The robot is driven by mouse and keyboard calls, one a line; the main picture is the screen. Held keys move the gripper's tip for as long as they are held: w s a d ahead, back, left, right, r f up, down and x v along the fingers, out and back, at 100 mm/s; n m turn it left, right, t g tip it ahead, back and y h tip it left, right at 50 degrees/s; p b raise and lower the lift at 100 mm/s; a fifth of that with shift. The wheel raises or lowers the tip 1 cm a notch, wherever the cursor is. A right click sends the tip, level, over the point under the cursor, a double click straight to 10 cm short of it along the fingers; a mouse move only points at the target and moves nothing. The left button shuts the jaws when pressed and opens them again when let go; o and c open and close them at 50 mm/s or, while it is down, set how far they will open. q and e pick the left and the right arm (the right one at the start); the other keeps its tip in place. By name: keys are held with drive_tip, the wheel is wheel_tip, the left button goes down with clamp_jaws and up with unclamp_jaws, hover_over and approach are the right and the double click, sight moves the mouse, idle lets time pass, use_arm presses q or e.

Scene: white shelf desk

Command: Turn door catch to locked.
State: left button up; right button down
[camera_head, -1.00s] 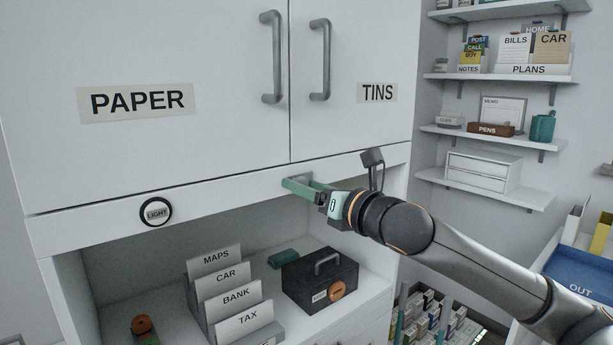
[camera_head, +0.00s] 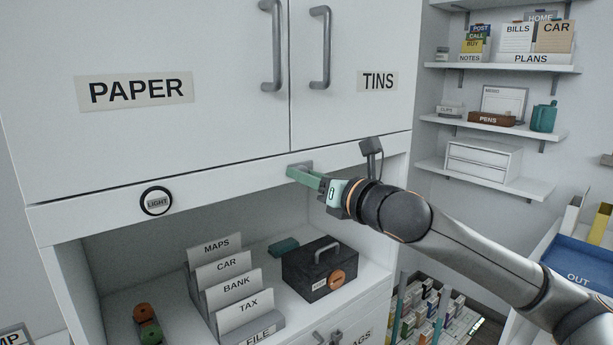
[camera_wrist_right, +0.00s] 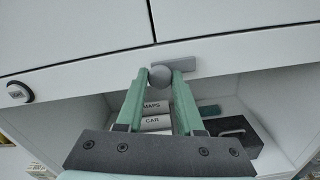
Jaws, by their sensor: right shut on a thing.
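The door catch (camera_head: 304,165) is a small grey piece on the white rail under the two cupboard doors, close below the seam between them. In the right wrist view its round grey knob (camera_wrist_right: 160,76) sits between my fingertips, with a flat grey bar (camera_wrist_right: 194,66) lying roughly level behind it and reaching right. My right gripper (camera_head: 291,173) has its green fingers shut on the catch; they also show in the right wrist view (camera_wrist_right: 160,71). The fingers partly hide the catch in the head view. My left gripper is not in view.
The PAPER door (camera_head: 180,45) and TINS door (camera_head: 365,120) look closed, with bar handles above the catch. A round LIGHT button (camera_head: 156,201) is left on the rail. Below, an open shelf holds a file rack (camera_head: 268,331) and a black box (camera_head: 318,270). Wall shelves stand right.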

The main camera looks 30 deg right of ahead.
use_arm(q)
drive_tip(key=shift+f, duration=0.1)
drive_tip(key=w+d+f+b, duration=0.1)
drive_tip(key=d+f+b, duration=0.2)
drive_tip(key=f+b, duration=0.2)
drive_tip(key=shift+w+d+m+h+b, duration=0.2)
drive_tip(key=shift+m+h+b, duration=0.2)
drive_tip(key=shift+b, duration=1.45)
use_arm(e)
drive_tip(key=shift+n, duration=8.9)
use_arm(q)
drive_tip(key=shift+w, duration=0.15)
